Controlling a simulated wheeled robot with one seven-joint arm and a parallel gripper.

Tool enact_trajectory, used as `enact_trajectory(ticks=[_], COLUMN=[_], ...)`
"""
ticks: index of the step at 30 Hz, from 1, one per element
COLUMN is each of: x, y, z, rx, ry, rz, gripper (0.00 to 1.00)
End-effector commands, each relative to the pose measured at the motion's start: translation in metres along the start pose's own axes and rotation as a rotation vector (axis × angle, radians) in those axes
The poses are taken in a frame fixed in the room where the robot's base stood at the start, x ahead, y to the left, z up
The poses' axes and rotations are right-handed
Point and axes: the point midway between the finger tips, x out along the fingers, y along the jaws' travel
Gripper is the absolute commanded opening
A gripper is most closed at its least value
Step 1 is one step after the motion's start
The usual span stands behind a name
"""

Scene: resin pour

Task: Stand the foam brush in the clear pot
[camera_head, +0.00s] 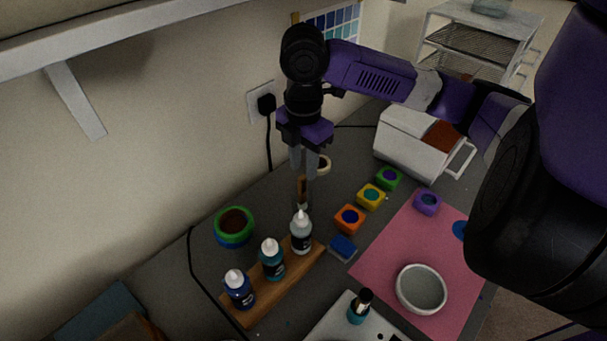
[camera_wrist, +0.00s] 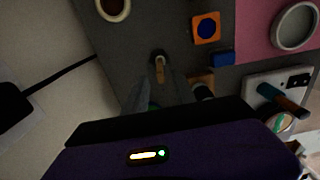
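The foam brush (camera_head: 302,187) shows as an upright brown handle just below my gripper (camera_head: 304,174), behind the bottle rack. In the wrist view the tan handle (camera_wrist: 161,72) lies between the tips of my gripper (camera_wrist: 160,84). I cannot tell whether the fingers press on it or only stand around it. A small pale ring, perhaps the clear pot's rim (camera_wrist: 159,55), shows at the handle's far end. In the head view the brush's lower end is partly hidden by the bottles, and I cannot tell whether it stands inside the pot.
A wooden rack (camera_head: 275,290) with several dropper bottles stands in front of my gripper. A green-blue bowl (camera_head: 234,240) is left. Colored blocks (camera_head: 350,219), a blue sponge (camera_head: 342,248) and a pink mat (camera_head: 385,262) with a grey bowl (camera_head: 421,290) are right. A tape ring (camera_head: 324,165) lies behind.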

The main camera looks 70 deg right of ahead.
Motion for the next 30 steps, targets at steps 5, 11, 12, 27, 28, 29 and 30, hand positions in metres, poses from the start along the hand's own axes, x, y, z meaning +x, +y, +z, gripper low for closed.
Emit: enact_trajectory(ticks=[5, 11, 12, 27, 28, 29, 30], x=[-0.024, -0.034, -0.034, -0.034, -0.034, -0.034, -0.034], y=[0.0, 0.0, 0.0, 0.0, 0.0, 0.0, 0.0], z=[0.0, 0.0, 0.0, 0.0, 0.0, 0.0, 0.0], rx=[0.0, -0.001, -0.001, 0.0, 0.0, 0.0, 0.0], ry=[-0.001, 0.0, 0.0, 0.0, 0.0, 0.0, 0.0], rz=[0.001, -0.001, -0.001, -0.001, -0.001, -0.001, -0.001], gripper=[0.32, 0.32, 0.32, 0.32, 0.32, 0.32, 0.32])
